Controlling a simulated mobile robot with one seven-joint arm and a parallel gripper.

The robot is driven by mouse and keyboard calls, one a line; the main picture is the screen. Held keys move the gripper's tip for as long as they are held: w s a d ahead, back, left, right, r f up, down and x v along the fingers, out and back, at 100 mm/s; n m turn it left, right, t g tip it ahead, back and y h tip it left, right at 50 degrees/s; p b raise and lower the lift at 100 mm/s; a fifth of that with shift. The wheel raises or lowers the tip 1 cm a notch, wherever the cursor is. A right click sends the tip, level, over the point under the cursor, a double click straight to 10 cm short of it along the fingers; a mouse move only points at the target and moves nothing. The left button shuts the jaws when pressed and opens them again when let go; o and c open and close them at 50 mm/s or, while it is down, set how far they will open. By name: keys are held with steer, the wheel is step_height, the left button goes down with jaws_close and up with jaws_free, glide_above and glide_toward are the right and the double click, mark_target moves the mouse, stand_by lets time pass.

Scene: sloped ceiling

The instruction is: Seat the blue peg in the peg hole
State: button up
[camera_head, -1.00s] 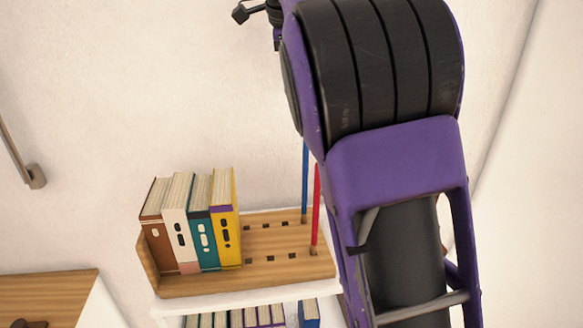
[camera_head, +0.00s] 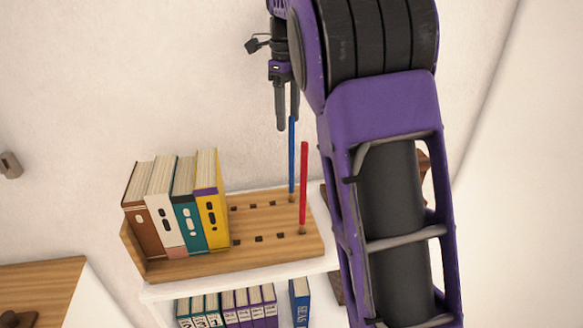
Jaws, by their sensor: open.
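A thin blue peg (camera_head: 292,160) stands upright at the back right of a wooden rack (camera_head: 180,264). Its lower end meets the board near the back row of holes; I cannot tell how deep it sits. A red peg (camera_head: 303,185) stands upright in front of it, slightly right. Dark square peg holes (camera_head: 257,239) run in two rows along the board. My gripper (camera_head: 287,122) points down, open, with its fingertips around or beside the top of the blue peg. I cannot tell whether they touch it.
Several books (camera_head: 172,205) fill the rack's left part. The rack rests on a white shelf (camera_head: 240,280) with more books (camera_head: 228,308) below. My arm covers the right side of the view. A wooden surface (camera_head: 40,285) is at lower left.

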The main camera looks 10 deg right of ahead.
mark_target(292, 146)
steer(key=f, duration=0.4)
steer(key=s+f, duration=0.1)
steer(key=f, duration=0.1)
steer(key=shift+d+f, duration=0.3)
steer(key=shift+f, duration=0.6)
jaws_close()
stand_by(0.7)
